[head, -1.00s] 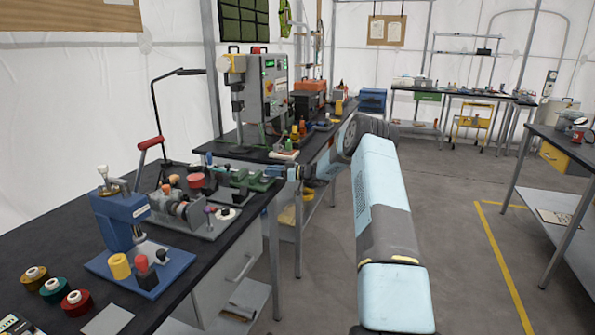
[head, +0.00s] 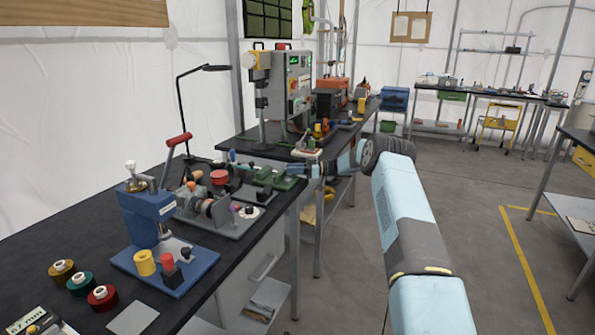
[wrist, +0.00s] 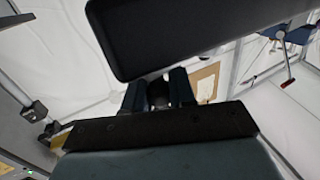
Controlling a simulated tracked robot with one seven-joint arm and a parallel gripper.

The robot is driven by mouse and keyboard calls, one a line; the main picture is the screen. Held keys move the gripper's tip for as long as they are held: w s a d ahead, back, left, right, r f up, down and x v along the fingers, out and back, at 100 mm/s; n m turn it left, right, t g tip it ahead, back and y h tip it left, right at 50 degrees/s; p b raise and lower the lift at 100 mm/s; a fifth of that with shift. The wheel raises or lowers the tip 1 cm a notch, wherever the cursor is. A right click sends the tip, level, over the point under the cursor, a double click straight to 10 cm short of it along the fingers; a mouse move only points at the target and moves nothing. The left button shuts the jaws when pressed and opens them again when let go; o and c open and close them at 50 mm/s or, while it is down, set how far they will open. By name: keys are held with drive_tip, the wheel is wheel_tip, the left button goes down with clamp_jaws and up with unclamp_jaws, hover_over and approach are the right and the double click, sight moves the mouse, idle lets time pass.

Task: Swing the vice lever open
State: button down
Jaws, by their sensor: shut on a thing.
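The green vice (head: 262,179) sits near the right edge of the black bench, beside a grey machine with a round drum. My gripper (head: 297,170) reaches in from the right, at the vice's right end. In the wrist view my gripper's two dark fingers (wrist: 159,88) are shut on a small dark rounded piece (wrist: 158,94) between them. It is probably the lever's end, but most of it is hidden. The lever's angle cannot be made out in the head view.
A blue press (head: 150,215) with a red-gripped handle stands nearer on the bench, with several thread spools (head: 82,283) in front. A desk lamp (head: 182,110) rises behind. A second bench carries a grey control box (head: 297,80). Open floor lies to the right.

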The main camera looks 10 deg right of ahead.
drive_tip(key=shift+a+r, duration=0.3)
drive_tip(key=shift+a, duration=0.05)
drive_tip(key=c, duration=1.1)
unclamp_jaws()
drive_tip(key=shift+s+r, duration=0.15)
drive_tip(key=shift+o, duration=0.8)
drive_tip(key=shift+d, duration=0.3)
drive_tip(key=shift+f, duration=0.2)
drive_tip(key=shift+d, duration=0.3)
drive_tip(key=s+d, duration=0.2)
drive_tip(key=d, duration=1.1)
drive_tip(key=shift+s, duration=0.2)
drive_tip(key=shift+f, duration=0.1)
